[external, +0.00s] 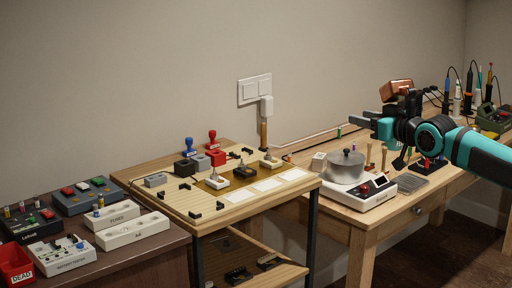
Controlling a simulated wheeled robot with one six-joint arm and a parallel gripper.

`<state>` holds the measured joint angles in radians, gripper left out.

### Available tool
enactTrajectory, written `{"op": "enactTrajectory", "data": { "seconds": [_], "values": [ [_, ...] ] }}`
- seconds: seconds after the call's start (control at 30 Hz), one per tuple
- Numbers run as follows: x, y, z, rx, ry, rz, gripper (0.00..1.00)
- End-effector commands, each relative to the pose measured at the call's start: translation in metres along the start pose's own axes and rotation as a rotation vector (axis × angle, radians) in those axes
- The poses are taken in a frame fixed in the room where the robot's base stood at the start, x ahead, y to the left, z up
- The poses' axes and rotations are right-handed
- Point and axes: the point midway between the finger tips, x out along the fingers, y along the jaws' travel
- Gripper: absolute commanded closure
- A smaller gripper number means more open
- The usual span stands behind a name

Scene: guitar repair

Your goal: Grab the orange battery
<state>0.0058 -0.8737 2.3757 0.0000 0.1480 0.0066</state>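My gripper (372,118) is at the right in the external view, above the wooden workbench and pointing left. I cannot tell whether its fingers are apart or closed. Several small upright cells stand at the far left, on a dark unit (28,228) on the brown cabinet. Another small cell (100,201) with a yellow-orange tint stands by the white box marked FUSES. The cells are too small for me to tell which is the orange battery. My gripper is far to the right of all of them.
A red bin marked DEAD (15,268) and a white tester (62,256) stand front left. The middle table (215,226) holds stamps, switches and small black clips. A metal pot (346,167) sits on a white scale (362,193). A copper-coloured block (397,89) appears above my gripper.

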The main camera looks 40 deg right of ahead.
Motion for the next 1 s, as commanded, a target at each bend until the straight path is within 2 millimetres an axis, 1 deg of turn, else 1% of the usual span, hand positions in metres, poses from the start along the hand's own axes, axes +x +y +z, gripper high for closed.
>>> {"op": "enactTrajectory", "data": {
  "seconds": [0.23, 0.5, 0.73, 1.0],
  "values": [
    [0.056, 0.011, -0.023, 0.035, -0.145, 0.033, 0.62],
    [0.123, 0.029, -0.040, 0.084, -0.319, 0.077, 0.62],
    [0.181, 0.048, -0.046, 0.129, -0.466, 0.119, 0.62],
    [0.249, 0.075, -0.043, 0.186, -0.636, 0.171, 0.62]
  ]
}}
